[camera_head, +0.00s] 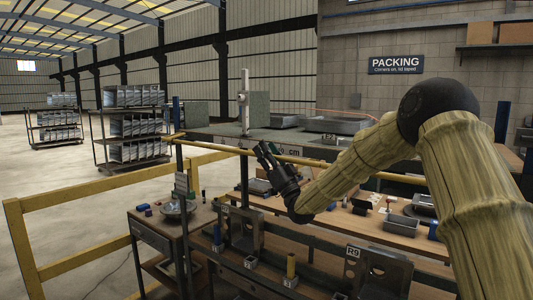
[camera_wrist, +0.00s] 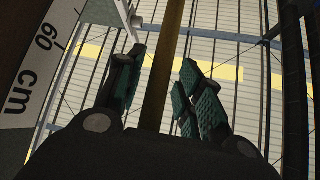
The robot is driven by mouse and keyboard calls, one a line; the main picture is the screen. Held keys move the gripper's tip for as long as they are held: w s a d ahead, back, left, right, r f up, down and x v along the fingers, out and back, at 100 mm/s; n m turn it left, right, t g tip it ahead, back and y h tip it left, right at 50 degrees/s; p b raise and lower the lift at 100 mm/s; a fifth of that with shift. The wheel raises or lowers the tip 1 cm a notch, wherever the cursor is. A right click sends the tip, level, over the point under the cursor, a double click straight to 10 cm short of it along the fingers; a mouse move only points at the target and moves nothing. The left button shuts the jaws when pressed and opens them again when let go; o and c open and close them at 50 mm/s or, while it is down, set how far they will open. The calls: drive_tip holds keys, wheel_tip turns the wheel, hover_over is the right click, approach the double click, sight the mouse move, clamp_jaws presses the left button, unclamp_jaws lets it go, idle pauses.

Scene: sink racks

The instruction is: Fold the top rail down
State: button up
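The top rail is a long yellow bar (camera_head: 330,164) running across the head view above the workbench, raised and roughly level. It also shows in the wrist view as a brown-gold bar (camera_wrist: 163,62) running down the middle. My gripper (camera_head: 265,153) is at the rail, left of its middle. In the wrist view my gripper (camera_wrist: 162,88) is open, with green-padded fingers on either side of the rail and a gap to each. I cannot tell how deep the rail sits between the fingers. My gripper hides a short part of the rail in the head view.
A dark post (camera_head: 244,185) and upright brackets (camera_head: 380,272) stand below the rail. A bench with trays (camera_head: 402,225) lies behind. A yellow guard rail (camera_head: 90,255) is at left. A scale marked 60 cm (camera_wrist: 38,70) is close at left in the wrist view.

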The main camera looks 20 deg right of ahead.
drive_tip(key=v, duration=1.2)
drive_tip(key=shift+d, duration=0.15)
idle(0.3)
